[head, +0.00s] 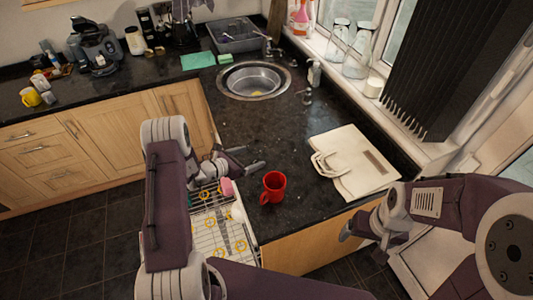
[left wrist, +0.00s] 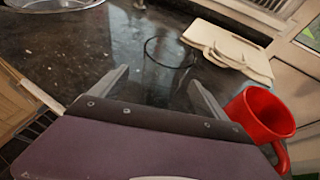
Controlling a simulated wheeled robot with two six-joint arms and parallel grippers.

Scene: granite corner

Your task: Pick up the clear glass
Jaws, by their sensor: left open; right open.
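The clear glass (left wrist: 168,67) shows in the left wrist view as a thin dark rim on the dark counter, just beyond my left fingertips; its see-through walls are hard to make out. I cannot pick it out in the head view. My left gripper (head: 252,158) is open and low over the counter, left of and behind the red mug. In the left wrist view its fingers (left wrist: 158,78) are spread with nothing between them, the glass rim ahead. My right gripper (head: 352,228) is open, near the counter's front edge, partly hidden by its own arm.
A red mug (head: 273,187) stands near the counter's front edge, right of my left fingers in the left wrist view (left wrist: 255,113). A cream board (head: 352,165) lies to the right. The sink (head: 253,80) is behind. An open dishwasher rack (head: 215,225) sits below left.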

